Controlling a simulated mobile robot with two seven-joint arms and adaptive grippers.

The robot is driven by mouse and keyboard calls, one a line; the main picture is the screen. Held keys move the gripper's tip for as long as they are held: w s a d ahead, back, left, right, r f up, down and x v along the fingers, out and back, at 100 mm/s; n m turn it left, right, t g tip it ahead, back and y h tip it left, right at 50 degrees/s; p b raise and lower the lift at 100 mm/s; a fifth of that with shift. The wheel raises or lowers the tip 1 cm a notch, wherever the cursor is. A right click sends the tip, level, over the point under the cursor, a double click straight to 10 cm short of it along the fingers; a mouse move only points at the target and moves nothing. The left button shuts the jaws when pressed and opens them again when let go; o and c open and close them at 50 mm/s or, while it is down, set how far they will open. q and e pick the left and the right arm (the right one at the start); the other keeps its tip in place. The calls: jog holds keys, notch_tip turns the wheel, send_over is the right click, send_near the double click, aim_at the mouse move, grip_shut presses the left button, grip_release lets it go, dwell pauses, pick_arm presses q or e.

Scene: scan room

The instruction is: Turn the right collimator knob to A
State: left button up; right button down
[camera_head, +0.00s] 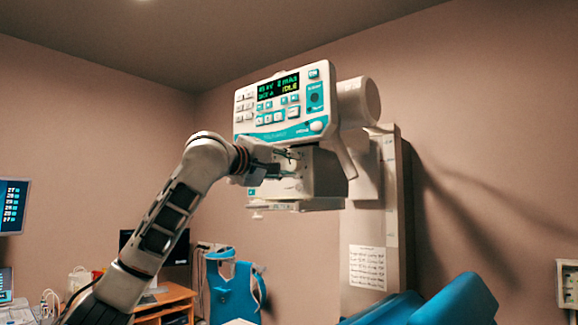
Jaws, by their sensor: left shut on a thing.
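The X-ray tube head hangs high in the middle, with a white and teal control panel (280,108) and a lit display. Below the panel is the collimator box (325,172), pale grey with a flat plate under it. My left arm reaches up from the lower left. My left gripper (291,165) is at the front face of the collimator, its fingers shut on a small pale collimator knob. The fingers and wrist hide most of the knob and the left part of the face, so I cannot read its pointer or letters. My right gripper is out of view.
A tall column (388,225) with a paper notice stands behind the tube head. A blue padded chair (450,305) is at the lower right. A wooden desk (172,298) with a dark monitor and a hanging blue apron (236,290) are lower left.

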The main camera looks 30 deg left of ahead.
pick_arm(q)
jog(key=o, duration=1.1)
jog(key=shift+s, duration=0.1)
jog(key=s, duration=0.8)
jog(key=s+a, duration=0.1)
jog(key=s, duration=0.2)
jog(key=shift+s+f, duration=0.3)
jog(key=shift+s, duration=0.1)
